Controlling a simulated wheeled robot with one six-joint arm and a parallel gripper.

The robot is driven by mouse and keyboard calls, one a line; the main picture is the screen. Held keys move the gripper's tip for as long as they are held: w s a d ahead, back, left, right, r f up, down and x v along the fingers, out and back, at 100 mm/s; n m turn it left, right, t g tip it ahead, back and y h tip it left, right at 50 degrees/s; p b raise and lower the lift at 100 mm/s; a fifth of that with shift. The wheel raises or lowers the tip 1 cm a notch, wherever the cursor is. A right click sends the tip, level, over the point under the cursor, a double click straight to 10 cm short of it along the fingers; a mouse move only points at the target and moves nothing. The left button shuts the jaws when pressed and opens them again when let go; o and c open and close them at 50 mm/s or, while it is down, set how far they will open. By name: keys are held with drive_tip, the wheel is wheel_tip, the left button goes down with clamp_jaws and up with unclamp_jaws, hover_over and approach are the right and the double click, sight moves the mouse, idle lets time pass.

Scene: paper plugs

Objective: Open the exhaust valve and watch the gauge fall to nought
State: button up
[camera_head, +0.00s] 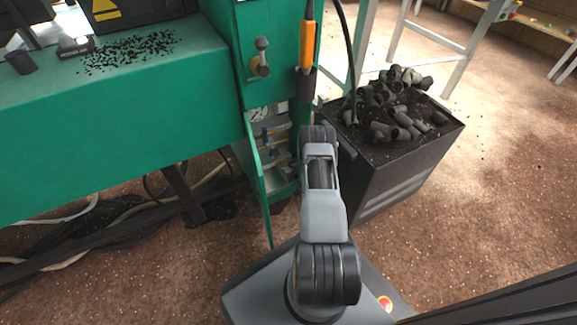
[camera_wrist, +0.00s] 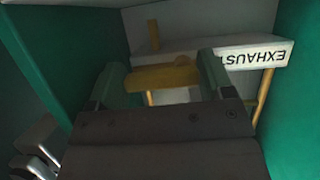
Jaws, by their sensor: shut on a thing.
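In the wrist view my gripper (camera_wrist: 161,70) has its two fingers on either side of a yellow, brass-like handle (camera_wrist: 166,78) and is shut on it. The handle lies in front of a pale block with a white label reading EXHAUST (camera_wrist: 257,57), upside down in this view. In the head view the arm reaches to the open lower bay (camera_head: 276,150) of the green machine, where small valves and fittings show. My gripper and the held handle are hidden there behind my arm.
Green walls (camera_wrist: 297,105) stand close on both sides of the gripper. A green door (camera_head: 257,195) hangs open at the bay. A black bin of dark plugs (camera_head: 395,170) stands close right of the arm. A lever with a grey knob (camera_head: 262,45) is above. Cables lie on the floor.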

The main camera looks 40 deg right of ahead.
idle(0.6)
drive_tip(key=o, duration=0.6)
drive_tip(key=shift+o, duration=0.2)
drive_tip(key=shift+s+r+p, duration=0.25)
drive_tip(key=shift+s+p, duration=0.1)
drive_tip(key=shift+s, duration=0.1)
drive_tip(key=p+v, duration=0.5)
drive_tip(key=v, duration=0.8)
drive_tip(key=shift+f, duration=0.25)
